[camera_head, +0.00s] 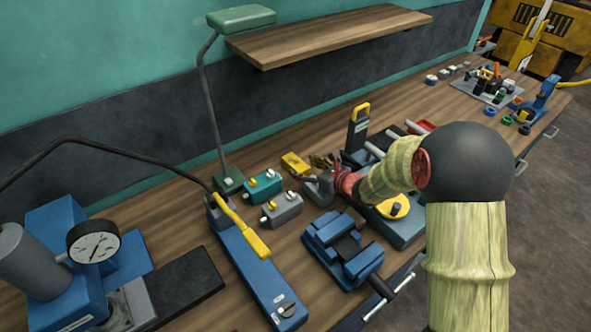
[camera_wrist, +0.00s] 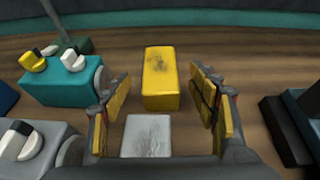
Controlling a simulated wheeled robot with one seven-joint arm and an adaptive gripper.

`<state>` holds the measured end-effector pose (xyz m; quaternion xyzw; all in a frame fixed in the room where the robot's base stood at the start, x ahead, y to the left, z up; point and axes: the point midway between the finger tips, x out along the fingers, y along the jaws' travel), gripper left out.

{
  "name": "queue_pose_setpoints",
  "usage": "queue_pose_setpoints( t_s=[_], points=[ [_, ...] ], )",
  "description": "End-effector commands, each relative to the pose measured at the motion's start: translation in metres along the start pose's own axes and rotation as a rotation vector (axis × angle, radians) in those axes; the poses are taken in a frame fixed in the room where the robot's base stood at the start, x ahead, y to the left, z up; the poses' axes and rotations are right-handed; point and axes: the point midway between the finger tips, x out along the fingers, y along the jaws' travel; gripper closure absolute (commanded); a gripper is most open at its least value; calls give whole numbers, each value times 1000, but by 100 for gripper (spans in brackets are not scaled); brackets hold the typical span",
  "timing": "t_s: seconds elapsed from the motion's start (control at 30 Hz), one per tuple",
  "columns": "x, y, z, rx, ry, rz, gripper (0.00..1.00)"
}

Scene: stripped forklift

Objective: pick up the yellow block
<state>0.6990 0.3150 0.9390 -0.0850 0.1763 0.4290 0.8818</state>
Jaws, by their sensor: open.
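The yellow block (camera_wrist: 160,78) lies on the wooden bench, straight ahead of my gripper in the wrist view. It has a dark smudge on its top. In the head view the yellow block (camera_head: 294,163) sits just left of my gripper (camera_head: 320,162). In the wrist view my gripper (camera_wrist: 163,106) is open, with one yellow-padded finger on each side of the block's line. The near part of the block is close to the fingertips; I cannot tell whether it is between them. A grey metal block (camera_wrist: 146,136) lies nearer, between the fingers' bases.
A teal switch box (camera_wrist: 65,85) and a grey switch box (camera_wrist: 35,150) stand left of the gripper. A dark object (camera_wrist: 288,130) is at right. A blue vise (camera_head: 342,248) stands in front. Bare bench lies behind the yellow block.

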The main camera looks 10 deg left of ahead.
Motion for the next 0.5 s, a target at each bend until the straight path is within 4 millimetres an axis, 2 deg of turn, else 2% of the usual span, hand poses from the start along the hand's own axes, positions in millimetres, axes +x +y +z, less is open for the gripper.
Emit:
queue_pose_setpoints(
  t_s=[0.03, 0.13, 0.4, 0.5],
  points=[
    [8, 0, -1, -1, -1, 1, 41],
    [17, 0, 0, -1, -1, -1, 41],
    [19, -1, 2, -1, -1, -1, 41],
    [19, -1, 2, -1, -1, -1, 45]
  ],
)
